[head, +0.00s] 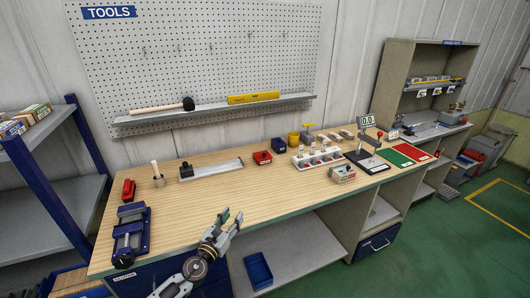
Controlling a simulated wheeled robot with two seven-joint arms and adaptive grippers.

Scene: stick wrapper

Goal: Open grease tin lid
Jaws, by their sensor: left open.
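A small yellow cylinder (294,138) stands upright near the back of the wooden workbench (215,195), right of centre. It may be the grease tin, but it is too small for me to make out a lid. A small pot (159,181) with a pale wooden handle in it stands at the bench's left. My left gripper (231,216) is over the bench's front edge, with its fingers apart and nothing between them. It is well away from the yellow cylinder, in front of it and to the left. My right gripper does not show.
A blue vise (130,237) sits at the bench's left front. A red bin (262,157), a blue bin (278,145), a white rack (318,157) and a display stand (366,158) crowd the back and right. The bench's middle is clear. A mallet (165,107) lies on the pegboard shelf.

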